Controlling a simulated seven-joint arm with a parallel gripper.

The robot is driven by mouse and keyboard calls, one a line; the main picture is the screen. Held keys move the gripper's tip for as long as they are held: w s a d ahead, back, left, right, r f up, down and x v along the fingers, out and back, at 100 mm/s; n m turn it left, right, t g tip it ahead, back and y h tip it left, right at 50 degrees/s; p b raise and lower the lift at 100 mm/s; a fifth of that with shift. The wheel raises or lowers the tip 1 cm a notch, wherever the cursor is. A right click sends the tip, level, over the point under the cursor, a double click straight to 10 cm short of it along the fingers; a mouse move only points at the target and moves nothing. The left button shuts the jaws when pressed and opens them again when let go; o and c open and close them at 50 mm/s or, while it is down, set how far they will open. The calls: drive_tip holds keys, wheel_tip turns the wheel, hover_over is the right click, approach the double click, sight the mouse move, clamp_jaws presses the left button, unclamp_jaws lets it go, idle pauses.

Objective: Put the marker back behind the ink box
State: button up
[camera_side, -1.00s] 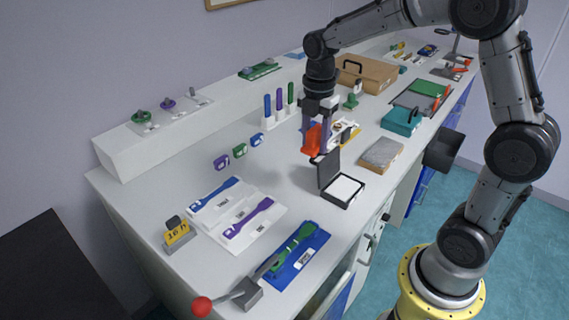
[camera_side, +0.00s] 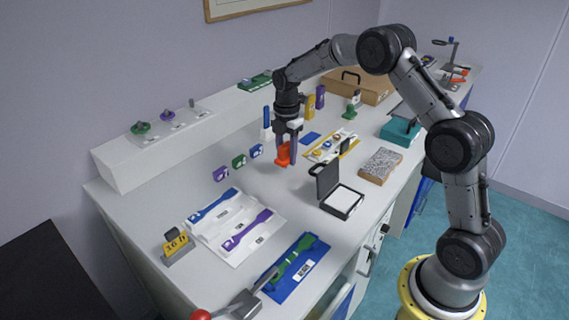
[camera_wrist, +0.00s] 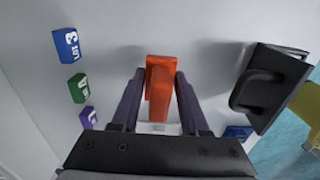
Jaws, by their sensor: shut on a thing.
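My gripper (camera_side: 287,150) is shut on an orange-red block-like piece, the marker (camera_side: 283,156). In the wrist view the marker (camera_wrist: 162,88) stands between the two purple-grey fingers (camera_wrist: 160,100). The black ink box (camera_side: 341,203) stands open on the bench, its lid raised and a white pad inside. My gripper is behind and left of its lid in the side view. I cannot tell whether the marker touches the bench. In the wrist view the ink box's black lid and handle (camera_wrist: 262,92) are at the right, clear of the fingers.
Small purple (camera_side: 219,174), green (camera_side: 239,161) and blue (camera_side: 256,151) blocks stand in a row left of the marker. A pen rack (camera_side: 266,130) is behind, partly hidden by my gripper. A yellow-edged tray (camera_side: 333,147) lies to the right.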

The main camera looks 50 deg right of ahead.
sight(284, 173)
drive_tip(key=shift+w+d+f, duration=0.1)
drive_tip(key=shift+w+f, duration=0.2)
drive_tip(key=shift+f, duration=0.05)
drive_tip(key=shift+w+f, duration=0.1)
drive_tip(key=shift+f, duration=1.55)
drive_tip(key=shift+f, duration=0.15)
drive_tip(key=o, duration=1)
drive_tip(key=shift+o, duration=0.2)
